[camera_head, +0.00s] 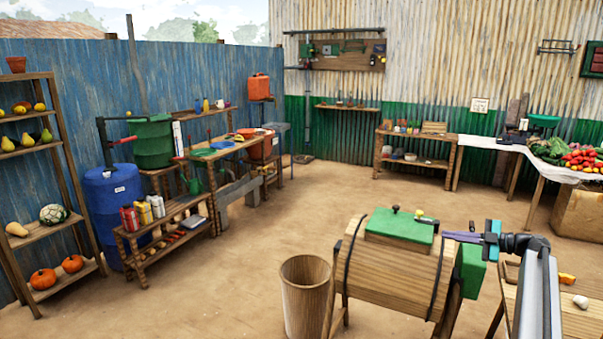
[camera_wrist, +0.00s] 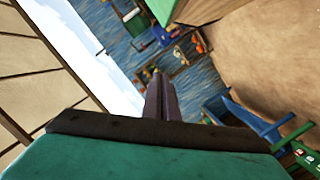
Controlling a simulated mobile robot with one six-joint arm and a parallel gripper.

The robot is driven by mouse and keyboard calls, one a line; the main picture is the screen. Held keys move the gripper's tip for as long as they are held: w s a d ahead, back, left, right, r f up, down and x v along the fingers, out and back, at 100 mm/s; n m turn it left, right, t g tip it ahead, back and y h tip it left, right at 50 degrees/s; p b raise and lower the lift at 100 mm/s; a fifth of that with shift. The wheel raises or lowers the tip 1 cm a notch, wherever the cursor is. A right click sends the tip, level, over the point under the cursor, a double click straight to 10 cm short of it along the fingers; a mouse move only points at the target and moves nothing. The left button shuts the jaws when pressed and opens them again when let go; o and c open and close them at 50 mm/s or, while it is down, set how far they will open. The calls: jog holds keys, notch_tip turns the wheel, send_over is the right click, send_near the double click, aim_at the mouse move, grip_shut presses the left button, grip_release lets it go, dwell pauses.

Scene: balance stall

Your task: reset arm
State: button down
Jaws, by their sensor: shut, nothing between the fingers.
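My gripper (camera_head: 462,237) shows at the right of the head view, at the end of my grey arm. It points left, above the right end of a wooden barrel (camera_head: 390,272) with a green hatch (camera_head: 402,227) on top. In the wrist view my gripper (camera_wrist: 157,80) has its two dark fingers together, with nothing between them. The wrist view is tilted, and its fingers point toward the blue fence and the shelf.
A wooden bin (camera_head: 304,300) stands left of the barrel. A small wooden table (camera_head: 580,318) with a white stone (camera_head: 581,301) is at the lower right, close to my arm. Shelves and a blue drum (camera_head: 115,215) line the left fence. The middle floor is clear.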

jog(key=a+f+m+y+b, duration=0.1)
jog(key=a+f, duration=1)
jog(key=a, duration=0.4)
jog(key=a+f+m+y, duration=0.1)
jog(key=a+f+m, duration=0.1)
jog(key=a+f, duration=1.1)
jog(key=s+a+f+m+t+h+b, duration=0.1)
jog(key=a+f+m+t+h, duration=0.25)
jog(key=f+m, duration=0.2)
jog(key=s+a+f+m+t+h, duration=0.1)
jog(key=a+f+m+t+h, duration=0.25)
jog(key=f, duration=0.35)
jog(key=s+d+f+m+g+h, duration=0.3)
jog(key=s+f+m+g+h, duration=0.15)
jog(key=s+f, duration=0.7)
jog(key=s+d+f+m+g+h, duration=0.25)
jog(key=s+f+g+h, duration=0.25)
jog(key=s+f, duration=0.65)
jog(key=s+f+m+g, duration=0.2)
jog(key=s+g, duration=0.3)
jog(key=s, duration=1.1)
jog(key=s+a+r+g, duration=0.2)
jog(key=s+g, duration=0.1)
jog(key=s, duration=0.5)
jog(key=s+a+r+g+y, duration=0.1)
jog(key=s+g, duration=0.3)
jog(key=s, duration=0.4)
jog(key=shift+s+a+r+b, duration=0.2)
jog(key=shift+a+r+b, duration=0.15)
jog(key=shift+b, duration=0.05)
